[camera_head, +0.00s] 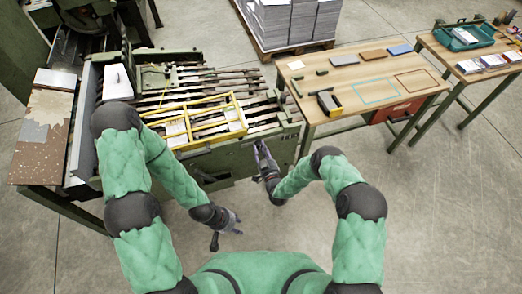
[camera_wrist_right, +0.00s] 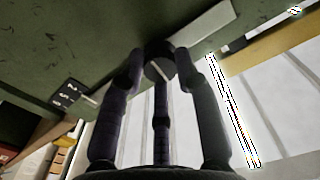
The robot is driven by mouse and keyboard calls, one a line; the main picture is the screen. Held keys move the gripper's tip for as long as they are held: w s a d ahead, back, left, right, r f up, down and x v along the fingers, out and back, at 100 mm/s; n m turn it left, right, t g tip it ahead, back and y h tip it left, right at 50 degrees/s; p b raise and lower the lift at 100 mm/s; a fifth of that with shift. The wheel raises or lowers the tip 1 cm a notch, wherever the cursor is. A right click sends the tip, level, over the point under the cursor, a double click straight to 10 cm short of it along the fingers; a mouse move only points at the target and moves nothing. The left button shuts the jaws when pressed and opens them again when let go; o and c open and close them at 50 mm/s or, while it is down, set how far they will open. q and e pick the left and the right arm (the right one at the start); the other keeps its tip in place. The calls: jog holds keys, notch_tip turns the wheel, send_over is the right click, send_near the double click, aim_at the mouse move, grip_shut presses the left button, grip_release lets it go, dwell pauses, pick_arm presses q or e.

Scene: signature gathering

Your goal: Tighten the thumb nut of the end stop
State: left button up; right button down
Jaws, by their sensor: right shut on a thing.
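A dark round knob, which looks like the thumb nut (camera_wrist_right: 159,69), sits against the green machine face in the right wrist view. My right gripper (camera_head: 261,152) is at the machine's front right corner in the head view. In the wrist view its dark fingers (camera_wrist_right: 160,62) close around the knob from both sides, with one more finger in the middle below. The end stop is hard to make out behind the fingers; a pale metal strip (camera_wrist_right: 205,30) runs beside the knob. My left gripper (camera_head: 226,230) hangs empty in front of the machine, its fingers spread apart.
The green machine (camera_head: 225,165) carries several long bars and a yellow frame (camera_head: 236,115). A small black numbered plate (camera_wrist_right: 66,95) is left of the knob. A wooden table (camera_head: 350,95) stands to the right. The floor (camera_head: 430,220) at the lower right is clear.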

jog(key=shift+s+a+f+m+b, duration=0.1)
jog(key=shift+m+b, duration=1.15)
jog(key=shift+m, duration=1.5)
jog(key=shift+s+a+f+m+b, duration=0.1)
jog(key=shift+m+b, duration=1.15)
jog(key=shift+m, duration=1.45)
jog(key=shift+s+f+m+b, duration=0.1)
jog(key=shift+m+b, duration=1.15)
jog(key=shift+m, duration=1.8)
jog(key=c, duration=0.9)
grip_release()
jog(key=shift+r, duration=0.1)
jog(key=shift+w+r, duration=0.1)
jog(key=shift+w, duration=0.05)
jog(key=shift+d, duration=0.1)
jog(key=v, duration=1.2)
